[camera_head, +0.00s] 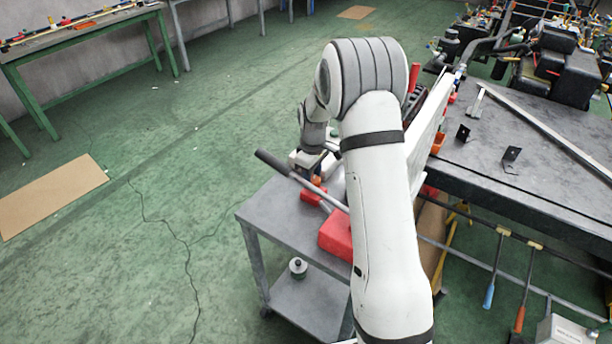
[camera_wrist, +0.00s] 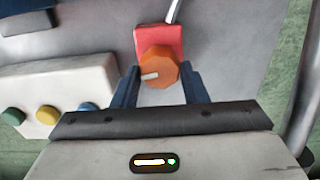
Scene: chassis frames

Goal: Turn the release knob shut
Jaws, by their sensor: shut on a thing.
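The release knob (camera_wrist: 160,66) is an orange, many-sided knob with a pale pointer mark towards its left side. It sits at the end of a red block (camera_wrist: 158,36), with a metal rod running up from the block. My gripper (camera_wrist: 159,74) has its two dark blue fingers on either side of the knob, shut on it. In the head view the orange knob (camera_head: 316,181) shows small beside the red block (camera_head: 312,195) on a grey cart. My forearm hides much of that area, and the fingers cannot be made out there.
A long lever with a black grip (camera_head: 274,162) slants across the grey cart (camera_head: 270,212), near a larger red body (camera_head: 336,236). A pale box with coloured buttons (camera_wrist: 60,95) is close left of my gripper. A dark workbench (camera_head: 520,150) stands right; green floor is open left.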

